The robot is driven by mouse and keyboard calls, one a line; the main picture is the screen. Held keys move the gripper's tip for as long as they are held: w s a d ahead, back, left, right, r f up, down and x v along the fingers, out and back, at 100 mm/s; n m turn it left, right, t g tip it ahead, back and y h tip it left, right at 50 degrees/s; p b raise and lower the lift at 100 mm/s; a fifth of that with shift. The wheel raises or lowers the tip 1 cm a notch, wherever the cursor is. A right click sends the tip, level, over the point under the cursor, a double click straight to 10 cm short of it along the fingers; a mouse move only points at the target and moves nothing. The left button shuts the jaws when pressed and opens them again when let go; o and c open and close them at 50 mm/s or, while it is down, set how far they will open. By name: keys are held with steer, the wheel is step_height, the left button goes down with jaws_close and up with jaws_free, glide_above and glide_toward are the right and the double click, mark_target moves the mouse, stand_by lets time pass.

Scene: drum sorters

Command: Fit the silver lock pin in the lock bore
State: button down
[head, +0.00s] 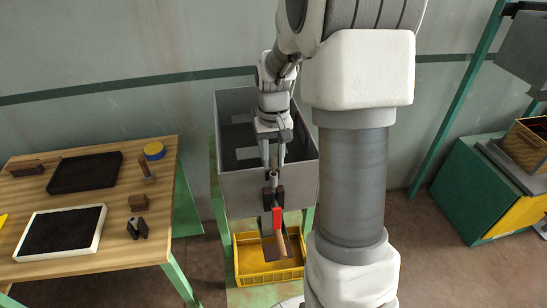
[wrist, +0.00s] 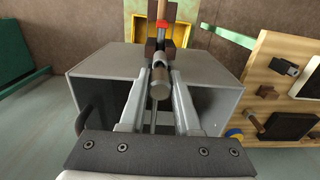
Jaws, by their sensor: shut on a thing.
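My gripper (head: 273,167) is above the front edge of the grey drum-sorter box (head: 237,188), pointing down. In the wrist view its two fingers (wrist: 161,72) are shut on the silver lock pin (wrist: 159,86), a short round metal cylinder seen end-on. The pin's far end lies close to a dark bracket (wrist: 151,46) at the box's front; the same bracket shows below the fingers in the head view (head: 268,198). The lock bore itself is hidden by the pin and fingers. I cannot tell whether the pin's tip is inside it.
A red-collared handle (head: 278,219) hangs at the box's front above a yellow tray (head: 246,271). A green-and-yellow cabinet (head: 470,200) stands at the right.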

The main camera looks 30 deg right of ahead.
steer(key=shift+f+b, duration=1.05)
steer(key=shift+f, duration=0.45)
steer(key=c, duration=0.5)
jaws_free()
steer(key=shift+c, duration=0.2)
step_height(320, 180, up, 17)
steer(key=shift+r+p, duration=0.2)
steer(key=shift+p, duration=0.1)
steer(key=s+a+n+t, duration=0.1)
steer(key=s+a+t, duration=0.1)
steer(key=s+a, duration=0.4)
steer(key=s+a+n+t, duration=0.2)
steer(key=s+a, duration=0.4)
steer(key=s, duration=0.6)
steer(key=shift+s+a+t, duration=0.2)
steer(key=shift+s+t, duration=0.15)
steer(key=shift+t, duration=0.45)
